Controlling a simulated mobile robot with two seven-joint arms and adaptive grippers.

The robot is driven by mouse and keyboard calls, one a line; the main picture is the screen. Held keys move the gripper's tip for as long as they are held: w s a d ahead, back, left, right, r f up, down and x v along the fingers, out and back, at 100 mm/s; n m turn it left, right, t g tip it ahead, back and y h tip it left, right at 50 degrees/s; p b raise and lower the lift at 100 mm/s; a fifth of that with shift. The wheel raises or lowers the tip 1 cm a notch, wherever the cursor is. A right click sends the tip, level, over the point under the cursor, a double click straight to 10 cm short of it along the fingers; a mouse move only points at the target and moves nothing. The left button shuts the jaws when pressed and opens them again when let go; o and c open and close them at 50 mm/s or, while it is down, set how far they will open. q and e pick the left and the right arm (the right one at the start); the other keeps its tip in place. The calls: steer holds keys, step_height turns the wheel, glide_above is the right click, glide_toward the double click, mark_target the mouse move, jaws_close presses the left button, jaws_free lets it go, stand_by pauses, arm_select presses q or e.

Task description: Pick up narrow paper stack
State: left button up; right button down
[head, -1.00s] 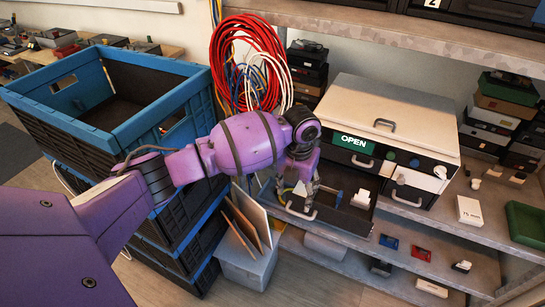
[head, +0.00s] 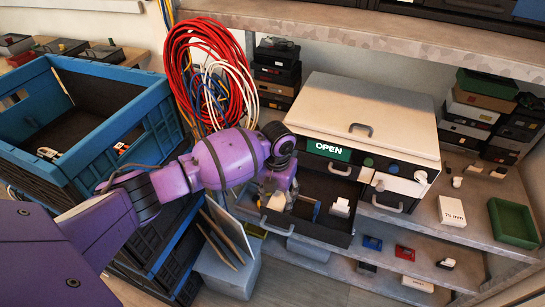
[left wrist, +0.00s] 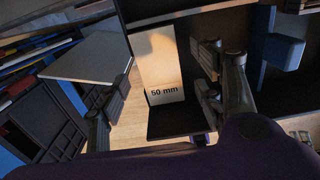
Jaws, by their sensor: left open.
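A narrow cream paper stack marked "50 mm" (left wrist: 163,65) stands in a dark drawer compartment in the left wrist view. In the head view a small pale part of it (head: 277,202) shows at the left end of the pulled-out drawer (head: 318,233), mostly hidden by my gripper. My left gripper (head: 279,194) is open and reaches down over that end of the drawer. In the left wrist view its fingers (left wrist: 155,88) are spread, one on either side of the stack. I cannot tell whether either touches it. My right gripper is not in view.
The drawer belongs to a cream cabinet with a green OPEN sign (head: 328,151). Blue-rimmed crates (head: 160,140) stand left, boards (head: 225,235) below. A blue piece (left wrist: 284,52) sits in the drawer's neighbouring compartment. A "75 mm" stack (head: 452,210) and green tray (head: 513,223) are right.

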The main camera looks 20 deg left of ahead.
arm_select(q)
steer(key=shift+f, duration=0.8)
steer(key=shift+w, duration=0.1)
steer(key=c, duration=1.3)
steer(key=shift+o, duration=0.2)
steer(key=shift+r, duration=0.1)
